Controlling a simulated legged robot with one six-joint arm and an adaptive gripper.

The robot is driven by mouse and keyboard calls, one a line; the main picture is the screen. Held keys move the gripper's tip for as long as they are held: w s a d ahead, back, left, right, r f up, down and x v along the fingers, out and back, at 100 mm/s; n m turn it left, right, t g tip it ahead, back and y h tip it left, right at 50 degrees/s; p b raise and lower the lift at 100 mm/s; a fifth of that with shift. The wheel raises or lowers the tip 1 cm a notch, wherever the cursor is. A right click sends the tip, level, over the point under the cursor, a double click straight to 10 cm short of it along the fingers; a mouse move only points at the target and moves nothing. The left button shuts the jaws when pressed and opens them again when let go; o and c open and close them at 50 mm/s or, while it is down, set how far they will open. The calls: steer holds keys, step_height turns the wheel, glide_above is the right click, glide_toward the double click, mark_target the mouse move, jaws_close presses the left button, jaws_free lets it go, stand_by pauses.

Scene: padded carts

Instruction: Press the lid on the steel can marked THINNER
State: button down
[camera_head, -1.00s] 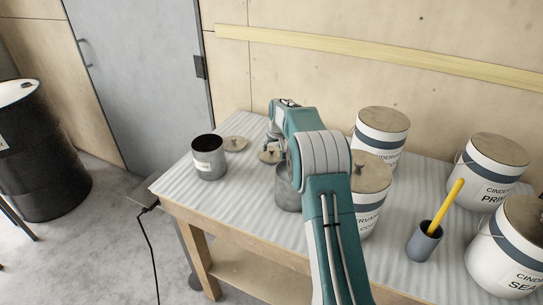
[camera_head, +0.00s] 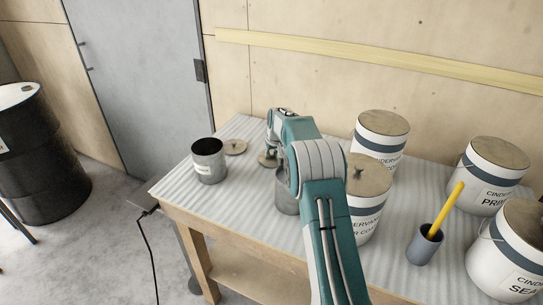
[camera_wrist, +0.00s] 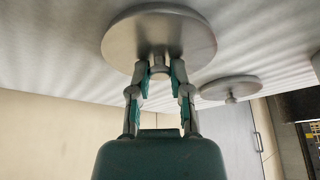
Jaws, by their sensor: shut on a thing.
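My gripper (camera_wrist: 160,78) is shut on the knob of a round steel lid (camera_wrist: 125,42). In the head view this lid (camera_head: 267,161) is low over the table or on it; I cannot tell if it touches. An open steel can (camera_head: 210,163) with a small white label stands upright to the left; its label is too small to read. A second round lid (camera_head: 235,147) lies flat on the table beside that can, and shows in the wrist view (camera_wrist: 240,86). Another steel can (camera_head: 286,194) is mostly hidden behind my arm.
The ribbed table (camera_head: 250,215) holds several large white pails to the right, one of them (camera_head: 382,140) near the wall. A grey cup (camera_head: 424,246) holds a yellow-handled tool (camera_head: 447,208). A black drum (camera_head: 40,150) stands on the floor at left.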

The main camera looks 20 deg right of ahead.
mark_target(272, 154)
step_height(272, 154, up, 9)
steer(key=shift+r, duration=0.1)
steer(key=s+a+r, duration=0.1)
steer(key=s+r, duration=0.3)
steer(key=s, duration=0.7)
steer(key=s+r, duration=0.5)
steer(key=s, duration=0.6)
steer(key=shift+w+a+f, duration=0.1)
steer(key=shift+f, duration=1.35)
steer(key=shift+w+a+f, duration=0.1)
steer(key=shift+f, duration=1.3)
steer(key=shift+f, duration=0.45)
steer(key=shift+c, duration=2.4)
jaws_free()
